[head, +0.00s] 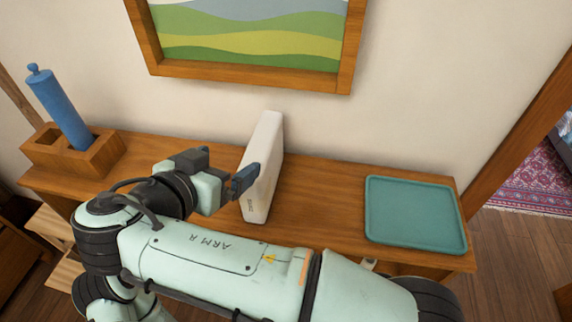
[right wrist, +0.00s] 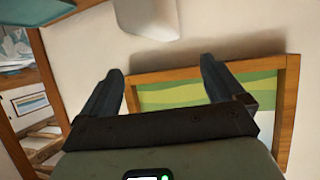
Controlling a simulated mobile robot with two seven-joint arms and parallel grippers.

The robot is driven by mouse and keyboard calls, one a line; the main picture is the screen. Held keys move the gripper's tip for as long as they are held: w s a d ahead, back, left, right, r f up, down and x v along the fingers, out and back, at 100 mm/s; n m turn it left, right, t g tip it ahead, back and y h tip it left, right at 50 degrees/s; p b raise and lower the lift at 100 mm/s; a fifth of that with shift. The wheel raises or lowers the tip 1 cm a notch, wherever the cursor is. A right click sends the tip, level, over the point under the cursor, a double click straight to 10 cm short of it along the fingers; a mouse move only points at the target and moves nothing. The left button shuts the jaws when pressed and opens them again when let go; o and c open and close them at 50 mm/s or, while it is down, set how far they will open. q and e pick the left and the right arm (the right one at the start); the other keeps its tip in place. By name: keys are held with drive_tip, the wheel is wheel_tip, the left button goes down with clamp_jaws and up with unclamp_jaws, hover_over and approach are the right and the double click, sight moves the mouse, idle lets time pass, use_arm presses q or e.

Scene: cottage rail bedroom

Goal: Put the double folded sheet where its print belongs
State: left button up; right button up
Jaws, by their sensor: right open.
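A white, thick, flat slab with rounded edges, which looks like the double folded sheet (head: 265,150), stands on edge, leaning slightly, on the wooden console top. Small dark print shows low on its near edge, too small to read. It also shows at the top of the right wrist view (right wrist: 147,17). My right gripper (head: 246,178) is at the slab's left side in the head view; whether it touches cannot be told. In the right wrist view its fingers (right wrist: 160,72) are apart with nothing between them, and the slab lies beyond the tips. My left gripper is out of view.
A teal tray (head: 415,180) lies empty on the console's right end. A wooden holder (head: 100,155) with a blue cylinder (head: 58,108) stands at the left end. A framed landscape (head: 245,75) hangs above.

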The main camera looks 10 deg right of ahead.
approach(260, 144)
drive_tip(key=x, duration=0.3)
drive_tip(key=shift+w, duration=0.4)
drive_tip(key=shift+p+x, duration=0.6)
drive_tip(key=shift+x, duration=2.1)
drive_tip(key=shift+s+d+f, duration=0.1)
drive_tip(key=shift+s, duration=0.05)
clamp_jaws()
